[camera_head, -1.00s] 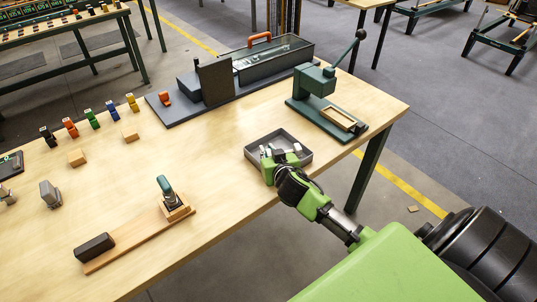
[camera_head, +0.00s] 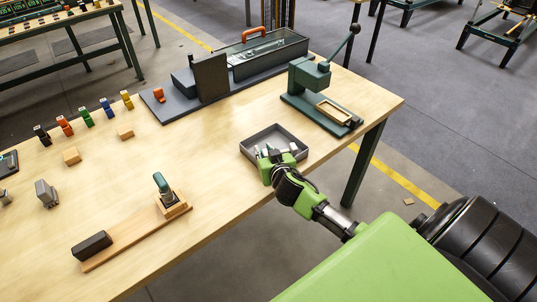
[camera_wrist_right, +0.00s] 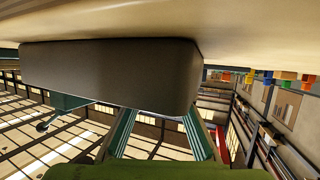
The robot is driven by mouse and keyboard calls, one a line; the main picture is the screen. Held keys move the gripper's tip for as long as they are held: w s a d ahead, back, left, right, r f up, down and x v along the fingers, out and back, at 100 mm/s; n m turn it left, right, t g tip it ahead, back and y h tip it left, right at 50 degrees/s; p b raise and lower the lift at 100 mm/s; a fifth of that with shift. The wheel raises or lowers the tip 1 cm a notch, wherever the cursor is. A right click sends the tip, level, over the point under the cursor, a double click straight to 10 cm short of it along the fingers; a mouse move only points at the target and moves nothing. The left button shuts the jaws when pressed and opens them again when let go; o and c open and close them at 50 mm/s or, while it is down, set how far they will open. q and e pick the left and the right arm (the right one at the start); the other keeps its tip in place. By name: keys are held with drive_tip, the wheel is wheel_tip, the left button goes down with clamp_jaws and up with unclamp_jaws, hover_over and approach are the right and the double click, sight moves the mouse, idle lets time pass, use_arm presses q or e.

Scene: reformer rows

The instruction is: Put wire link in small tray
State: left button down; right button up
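The small tray is a dark grey, shallow square tray (camera_head: 299,143) near the table's right front edge in the head view. My right gripper (camera_head: 276,152) is at the tray's near side, with its green body over the near rim and its fingers hiding part of the inside. Small pale shapes show around the fingertips, too small to tell apart. I cannot make out a wire link or whether the gripper holds one. In the right wrist view a grey wall (camera_wrist_right: 110,75), likely the tray's, fills the upper middle. My left gripper is not in view.
A green lever press (camera_head: 310,78) stands behind the tray. A grey base with a clear-lidded box (camera_head: 268,58) is at the back. A wooden board with a dark block (camera_head: 92,245) lies front left. Coloured pieces (camera_head: 85,117) stand in a row at left.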

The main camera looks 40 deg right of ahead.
drive_tip(key=b+v, duration=0.1)
drive_tip(key=v, duration=1)
drive_tip(key=shift+s+a+r, duration=0.1)
drive_tip(key=shift+s+r, duration=0.05)
drive_tip(key=shift+s, duration=0.25)
drive_tip(key=s+a+f+n+g+y, duration=0.1)
drive_tip(key=s+a+f+n+g, duration=0.15)
drive_tip(key=s+a, duration=0.4)
drive_tip(key=s+a+f+n+g+y, duration=0.1)
drive_tip(key=s+a+f+g+y, duration=0.2)
drive_tip(key=s, duration=0.6)
drive_tip(key=s+a+f+n+g, duration=0.2)
drive_tip(key=s+a+f+g, duration=0.2)
drive_tip(key=s, duration=0.3)
wheel_tip(320, 180, down, 25)
drive_tip(key=s+g, duration=0.1)
drive_tip(key=s, duration=0.1)
drive_tip(key=s+d+f+g, duration=0.1)
drive_tip(key=s+d+f, duration=0.1)
drive_tip(key=s+f, duration=1.4)
drive_tip(key=shift+s+d+f, duration=0.25)
drive_tip(key=shift+d+f, duration=0.05)
drive_tip(key=shift+f, duration=0.25)
